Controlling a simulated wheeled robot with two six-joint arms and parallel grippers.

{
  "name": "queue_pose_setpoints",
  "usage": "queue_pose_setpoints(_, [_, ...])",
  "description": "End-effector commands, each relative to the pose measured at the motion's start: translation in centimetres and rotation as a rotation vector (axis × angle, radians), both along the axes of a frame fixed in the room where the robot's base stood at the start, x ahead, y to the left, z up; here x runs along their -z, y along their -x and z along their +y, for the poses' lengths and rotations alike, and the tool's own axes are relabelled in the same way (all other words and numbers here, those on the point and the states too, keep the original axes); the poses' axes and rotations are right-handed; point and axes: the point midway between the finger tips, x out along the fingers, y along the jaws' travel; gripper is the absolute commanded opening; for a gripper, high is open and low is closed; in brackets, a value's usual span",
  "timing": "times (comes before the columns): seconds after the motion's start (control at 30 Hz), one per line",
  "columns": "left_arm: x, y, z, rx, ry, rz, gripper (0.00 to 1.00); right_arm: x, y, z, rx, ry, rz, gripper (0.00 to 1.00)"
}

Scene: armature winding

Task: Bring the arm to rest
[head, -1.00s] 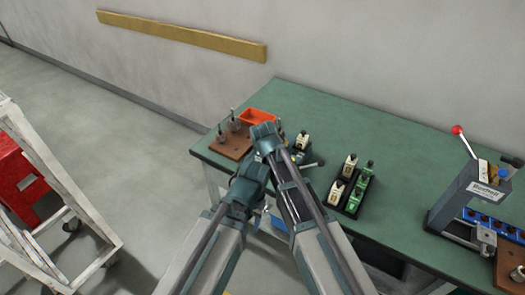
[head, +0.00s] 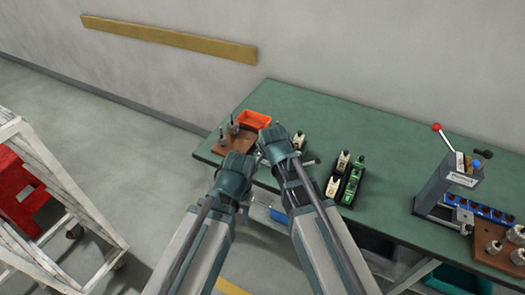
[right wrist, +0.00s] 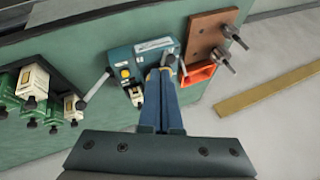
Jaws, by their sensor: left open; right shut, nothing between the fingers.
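My left gripper (head: 240,166) is over the left end of the green bench (head: 330,112), in front of the brown peg board (head: 236,138). It is open; its fingertips are largely hidden in the head view. My right arm's end (head: 278,142) is close beside it, on its right. In the right wrist view my right gripper (right wrist: 161,72) is shut and empty. Its fingers point toward a teal device (right wrist: 128,58) with a yellow button. From this view I cannot tell whether they touch it.
An orange bin (head: 255,119) stands beside the peg board. Trays of cream and green pieces (head: 346,178) stand mid-bench. A lever press (head: 450,182) and a brown board with metal parts (head: 497,250) are at the right. A white cart (head: 55,190) stands left.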

Motion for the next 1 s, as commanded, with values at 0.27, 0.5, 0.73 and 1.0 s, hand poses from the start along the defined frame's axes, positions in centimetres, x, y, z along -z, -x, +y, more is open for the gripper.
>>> queue_pose_setpoints(0.27, [-0.5, 0.0, 0.0, 0.000, 0.000, 0.000, 0.50, -0.5, 0.2, -0.3, -0.001, 0.001, 0.000, 0.00])
queue_pose_setpoints(0.5, [-0.5, 0.0, 0.0, 0.000, 0.000, 0.000, 0.50, -0.5, 0.2, -0.3, -0.001, 0.001, 0.000, 0.00])
queue_pose_setpoints(0.73, [-0.5, 0.0, 0.0, 0.000, 0.000, 0.000, 0.50, -0.3, 0.9, -0.3, -0.023, 0.018, 0.016, 0.00])
queue_pose_setpoints(1.0, [-0.5, 0.0, 0.0, 0.000, 0.000, 0.000, 0.50, 2.4, 11.7, -0.7, -0.472, 0.286, 0.304, 0.00])
